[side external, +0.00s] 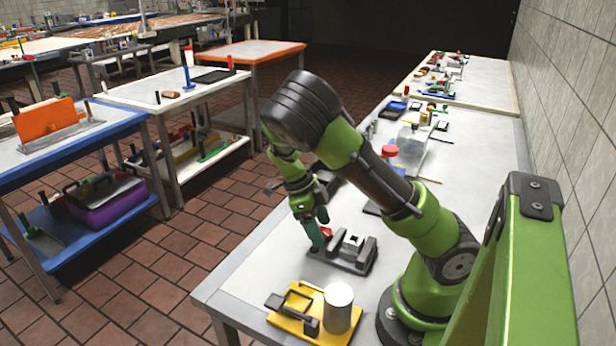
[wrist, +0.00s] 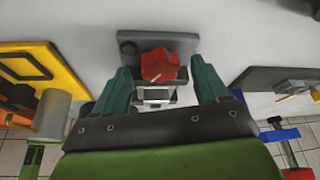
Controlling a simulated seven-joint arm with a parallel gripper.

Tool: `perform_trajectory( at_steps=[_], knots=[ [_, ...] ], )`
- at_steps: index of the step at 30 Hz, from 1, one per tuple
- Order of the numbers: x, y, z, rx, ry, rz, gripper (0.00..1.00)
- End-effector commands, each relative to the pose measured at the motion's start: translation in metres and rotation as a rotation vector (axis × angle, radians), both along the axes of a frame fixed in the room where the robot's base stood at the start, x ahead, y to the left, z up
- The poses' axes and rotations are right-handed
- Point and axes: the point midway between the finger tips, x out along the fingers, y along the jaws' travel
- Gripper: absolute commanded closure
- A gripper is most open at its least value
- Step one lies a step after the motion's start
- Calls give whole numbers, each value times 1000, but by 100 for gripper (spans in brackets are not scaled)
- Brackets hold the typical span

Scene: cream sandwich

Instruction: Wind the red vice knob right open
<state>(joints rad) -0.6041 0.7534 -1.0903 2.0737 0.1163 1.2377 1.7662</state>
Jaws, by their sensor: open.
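In the wrist view the lobed red knob (wrist: 160,65) lies between the two green fingertips of my gripper (wrist: 164,72). The fingers are open, with a visible gap on each side of the knob. The grey vice base (wrist: 188,44) and a pale metal part show around the knob.
A yellow plate (side external: 276,320) with a black handle and a grey cylinder (side external: 338,308) stands close to the vice at the bench's front end. A red-topped item (side external: 390,151) and several small tools lie farther back. The bench strip left of the vice is clear.

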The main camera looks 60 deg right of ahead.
Motion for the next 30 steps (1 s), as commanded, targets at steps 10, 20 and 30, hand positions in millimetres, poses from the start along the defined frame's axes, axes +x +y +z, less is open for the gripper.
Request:
perform_trajectory(
  at_steps=[10,20,30],
  knots=[
    [27,7,64,0,-7,5,27],
    [53,14,131,-1,-6,1,27],
    [61,17,153,0,-2,1,27]
  ],
)
